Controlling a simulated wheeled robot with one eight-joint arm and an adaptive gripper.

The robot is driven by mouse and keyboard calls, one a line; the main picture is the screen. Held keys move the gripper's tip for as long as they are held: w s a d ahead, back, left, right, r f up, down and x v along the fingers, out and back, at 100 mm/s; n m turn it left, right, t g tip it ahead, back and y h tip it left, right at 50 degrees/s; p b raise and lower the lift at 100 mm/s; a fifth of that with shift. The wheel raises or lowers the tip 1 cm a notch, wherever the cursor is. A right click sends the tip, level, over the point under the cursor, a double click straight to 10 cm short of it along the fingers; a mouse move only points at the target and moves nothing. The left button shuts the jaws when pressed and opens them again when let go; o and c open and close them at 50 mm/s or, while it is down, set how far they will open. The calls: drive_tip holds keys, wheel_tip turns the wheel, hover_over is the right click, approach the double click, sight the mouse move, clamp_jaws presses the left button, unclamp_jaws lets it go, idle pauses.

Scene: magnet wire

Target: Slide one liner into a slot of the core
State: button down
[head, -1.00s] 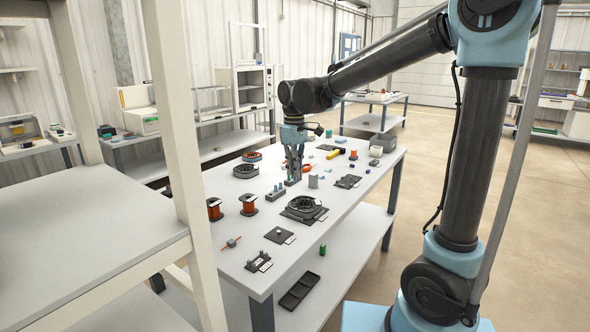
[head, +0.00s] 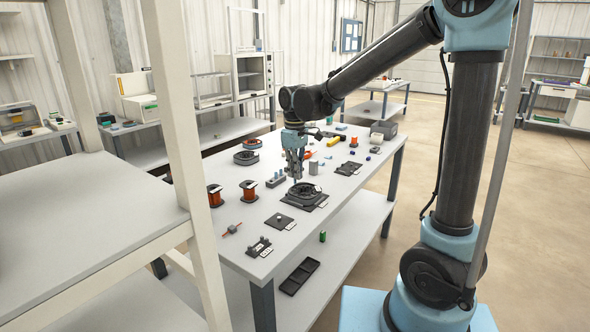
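The core (head: 303,190) is a dark ring lying flat on a black mat (head: 318,205) near the middle of the table. Its slots are too small to make out. My gripper (head: 297,178) points down just above the far left side of the core and overlaps it in the picture. Whether its fingers touch the core, and whether they are open or closed on a thin liner, is too small to tell. I cannot pick out a liner for certain. A grey block (head: 275,181) with several small upright pieces stands left of the core.
Two copper wire spools (head: 249,190) (head: 215,195) stand left. Dark rings (head: 246,157) lie farther back. A grey cylinder (head: 314,168) stands close behind the core. Plates with small fittings (head: 280,221) (head: 259,246) lie nearer the front edge. A white shelf frame (head: 178,120) stands left.

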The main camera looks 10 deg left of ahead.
idle(0.5)
drive_tip(key=n, duration=0.3)
drive_tip(key=shift+n, duration=0.3)
drive_tip(key=shift+s+n, duration=0.1)
drive_tip(key=shift+n, duration=1.9)
drive_tip(key=shift+f, duration=1.5)
drive_tip(key=c, duration=1.7)
unclamp_jaws()
drive_tip(key=shift+r, duration=0.1)
drive_tip(key=shift+r, duration=2.4)
